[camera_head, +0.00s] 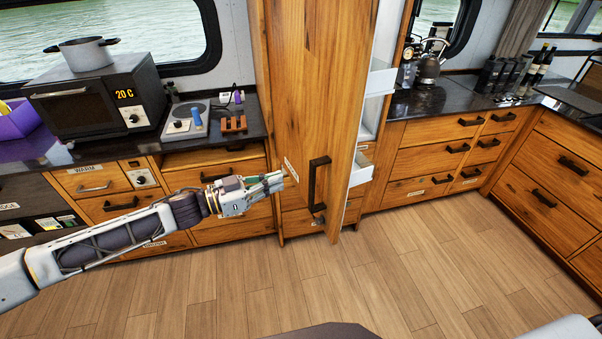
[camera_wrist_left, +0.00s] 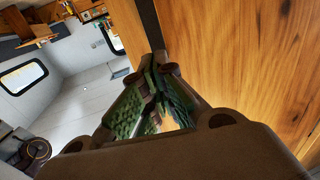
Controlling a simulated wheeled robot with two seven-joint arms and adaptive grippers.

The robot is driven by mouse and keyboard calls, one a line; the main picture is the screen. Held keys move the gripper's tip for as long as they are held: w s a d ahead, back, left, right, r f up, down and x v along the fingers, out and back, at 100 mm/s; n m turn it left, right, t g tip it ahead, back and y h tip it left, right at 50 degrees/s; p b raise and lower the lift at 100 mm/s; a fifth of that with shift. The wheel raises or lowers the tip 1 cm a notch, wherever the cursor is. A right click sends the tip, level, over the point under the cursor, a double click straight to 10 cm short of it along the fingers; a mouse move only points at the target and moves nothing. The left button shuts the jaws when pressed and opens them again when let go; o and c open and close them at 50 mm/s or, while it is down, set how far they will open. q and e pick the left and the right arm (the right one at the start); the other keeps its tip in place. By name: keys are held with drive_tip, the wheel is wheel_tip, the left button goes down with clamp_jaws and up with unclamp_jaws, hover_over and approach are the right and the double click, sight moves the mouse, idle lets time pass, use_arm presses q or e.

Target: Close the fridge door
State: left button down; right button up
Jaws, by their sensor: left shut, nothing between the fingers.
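The fridge door (camera_head: 325,100) is a tall wooden panel with a dark bar handle (camera_head: 319,184). It stands open, with white shelf bins (camera_head: 378,80) showing past its right edge. My left gripper (camera_head: 276,182) is shut and empty, just left of the handle and close to the door's lower part; I cannot tell whether it touches. In the left wrist view, the shut fingers (camera_wrist_left: 158,80) point along a wooden surface (camera_wrist_left: 240,60) that fills the right side. My right gripper is not in view.
A counter on the left holds a microwave (camera_head: 95,100) with a pot (camera_head: 84,53) on top. The wooden floor (camera_head: 400,270) in front is clear.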

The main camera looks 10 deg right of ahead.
sight(311, 171)
use_arm(q)
drive_tip(key=shift+p+x, duration=0.7)
drive_tip(key=shift+x, duration=3.25)
drive_tip(key=shift+s+d, duration=0.1)
drive_tip(key=shift+d, duration=0.05)
